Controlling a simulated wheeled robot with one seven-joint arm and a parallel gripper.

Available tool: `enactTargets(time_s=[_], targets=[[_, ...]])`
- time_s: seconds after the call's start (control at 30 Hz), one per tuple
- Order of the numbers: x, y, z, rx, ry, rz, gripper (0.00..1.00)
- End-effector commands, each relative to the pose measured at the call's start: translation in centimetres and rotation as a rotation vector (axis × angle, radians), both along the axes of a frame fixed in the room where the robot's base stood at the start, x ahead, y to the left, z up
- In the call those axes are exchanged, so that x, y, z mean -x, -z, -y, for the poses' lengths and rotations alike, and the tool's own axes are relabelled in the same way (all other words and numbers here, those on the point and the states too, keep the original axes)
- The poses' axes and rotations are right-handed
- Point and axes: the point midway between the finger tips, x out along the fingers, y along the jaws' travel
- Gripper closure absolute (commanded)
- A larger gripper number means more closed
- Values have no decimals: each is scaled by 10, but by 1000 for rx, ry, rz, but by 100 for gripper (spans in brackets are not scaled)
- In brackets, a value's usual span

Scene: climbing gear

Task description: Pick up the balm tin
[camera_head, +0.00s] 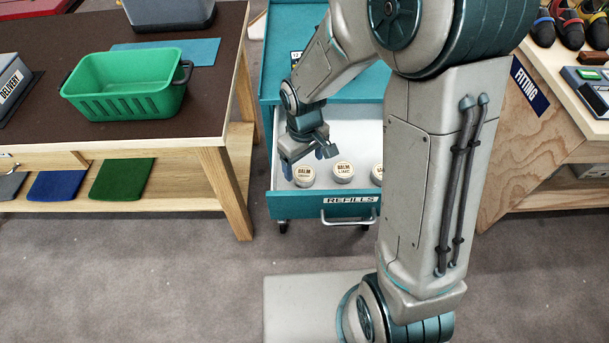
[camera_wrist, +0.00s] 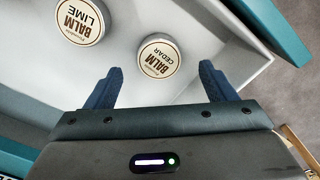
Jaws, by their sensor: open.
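Several round balm tins with pale lids stand in the open white-lined drawer marked REFILLS (camera_head: 300,208). The leftmost balm tin (camera_head: 304,174) reads BALM CEDAR in the wrist view (camera_wrist: 158,61). The balm tin to its right (camera_head: 343,171) reads BALM LIME, and it also shows in the wrist view (camera_wrist: 83,20). A third balm tin (camera_head: 377,174) is partly hidden behind my arm. My gripper (camera_head: 306,155) is over the left part of the drawer. In the wrist view its blue fingers (camera_wrist: 160,82) are apart and empty, with the cedar tin ahead of the gap between them.
A green basket (camera_head: 125,88) stands on the brown-topped table at left, beside a teal mat (camera_head: 170,50). The drawer belongs to a teal cabinet. A bench (camera_head: 540,130) with shoes and a FITTING sign is at right. Grey floor is clear in front.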

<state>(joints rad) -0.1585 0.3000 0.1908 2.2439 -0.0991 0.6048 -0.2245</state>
Motion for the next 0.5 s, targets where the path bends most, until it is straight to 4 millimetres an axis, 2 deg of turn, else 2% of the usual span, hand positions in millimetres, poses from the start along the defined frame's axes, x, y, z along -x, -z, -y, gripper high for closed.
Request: enactTargets(time_s=[0.03,0.2,0.5], targets=[[1,10,0,1,0,-6,23],[0,31,0,0,-1,-2,23],[0,36,1,0,0,0,23]])
